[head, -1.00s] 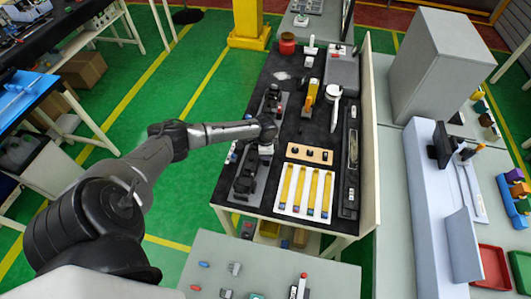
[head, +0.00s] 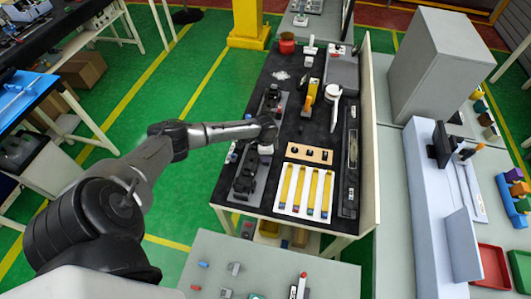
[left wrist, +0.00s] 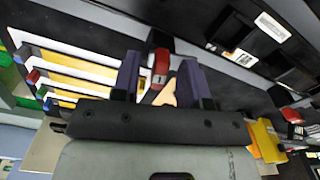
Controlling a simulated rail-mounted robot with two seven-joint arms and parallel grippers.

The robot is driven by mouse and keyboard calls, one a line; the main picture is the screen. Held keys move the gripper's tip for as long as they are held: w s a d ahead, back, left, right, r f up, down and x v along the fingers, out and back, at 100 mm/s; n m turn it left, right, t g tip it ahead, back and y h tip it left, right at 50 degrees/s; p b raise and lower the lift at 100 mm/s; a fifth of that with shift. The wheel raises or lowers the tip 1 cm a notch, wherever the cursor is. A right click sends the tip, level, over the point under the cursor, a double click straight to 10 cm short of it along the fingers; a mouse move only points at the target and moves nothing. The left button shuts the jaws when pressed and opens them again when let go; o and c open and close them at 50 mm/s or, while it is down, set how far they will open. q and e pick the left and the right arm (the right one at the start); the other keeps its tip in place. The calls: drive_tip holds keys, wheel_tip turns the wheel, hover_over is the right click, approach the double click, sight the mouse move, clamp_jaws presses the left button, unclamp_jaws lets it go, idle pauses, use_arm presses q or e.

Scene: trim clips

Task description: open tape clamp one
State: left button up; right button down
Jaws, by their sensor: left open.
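A red-tipped clamp lever (left wrist: 161,62) on a black mount shows in the left wrist view, between my left gripper's two dark purple fingers (left wrist: 158,82). The fingers are apart on either side of it. I cannot tell whether they touch it. I see no label that shows which clamp this is. In the head view my left gripper (head: 265,149) is over the dark fixture strip (head: 237,196) along the table's left side and hides part of it. My right gripper is not in view.
On the black table (head: 292,130), a white tray with yellow strips (head: 306,190) and a wooden block with black knobs (head: 309,153) lie right of the fixture. An orange-yellow tool (head: 311,95) stands farther back. An upright panel (head: 368,130) closes the right side.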

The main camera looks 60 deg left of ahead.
use_arm(q)
wheel_tip(320, 180, up, 14)
idle(0.6)
drive_tip(key=shift+f, duration=0.1)
idle(0.4)
